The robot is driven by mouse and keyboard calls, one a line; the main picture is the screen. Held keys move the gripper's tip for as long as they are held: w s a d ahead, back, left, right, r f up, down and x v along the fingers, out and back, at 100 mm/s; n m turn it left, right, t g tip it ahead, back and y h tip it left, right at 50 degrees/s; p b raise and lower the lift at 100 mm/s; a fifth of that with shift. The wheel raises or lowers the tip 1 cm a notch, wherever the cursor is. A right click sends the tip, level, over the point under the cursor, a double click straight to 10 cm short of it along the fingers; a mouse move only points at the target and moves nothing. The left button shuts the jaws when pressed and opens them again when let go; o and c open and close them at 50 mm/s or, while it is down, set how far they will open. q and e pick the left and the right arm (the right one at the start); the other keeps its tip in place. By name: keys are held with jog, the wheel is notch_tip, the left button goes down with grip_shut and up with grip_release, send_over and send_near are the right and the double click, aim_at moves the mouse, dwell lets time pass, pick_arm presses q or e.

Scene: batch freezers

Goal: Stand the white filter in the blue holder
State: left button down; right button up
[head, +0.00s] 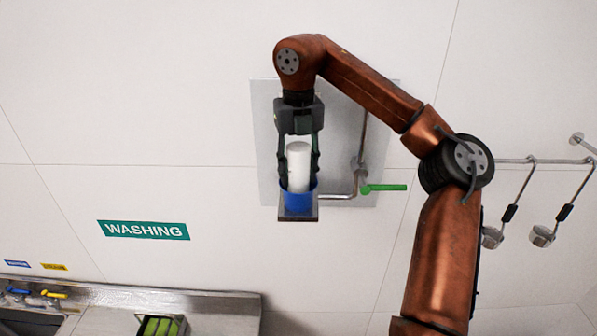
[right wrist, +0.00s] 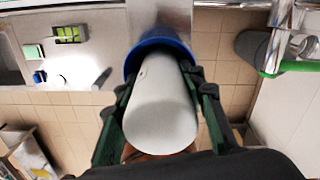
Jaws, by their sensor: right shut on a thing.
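The white filter (head: 299,166) is a white cylinder, upright between the fingers of my right gripper (head: 299,180). The gripper points down from above and is shut on the filter. The filter's lower end is inside the rim of the blue holder (head: 299,204), which sits on a small grey bracket on the wall. In the right wrist view the filter (right wrist: 160,105) fills the middle, with a green-black finger on each side, and the blue holder (right wrist: 150,38) shows around its far end. How deep the filter sits is hidden. My left gripper is not in view.
A metal wall panel (head: 266,120) stands behind the holder. A pipe with a green lever (head: 384,188) is close to its right. Metal ladles (head: 541,236) hang further right. A steel counter (head: 215,306) with a tray of green items is below left.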

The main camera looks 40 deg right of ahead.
aim_at(298, 145)
jog(key=shift+f, duration=0.25)
jog(key=o, duration=1.4)
jog(key=shift+r, duration=0.1)
jog(key=shift+o, duration=0.2)
jog(key=shift+r, duration=6.25)
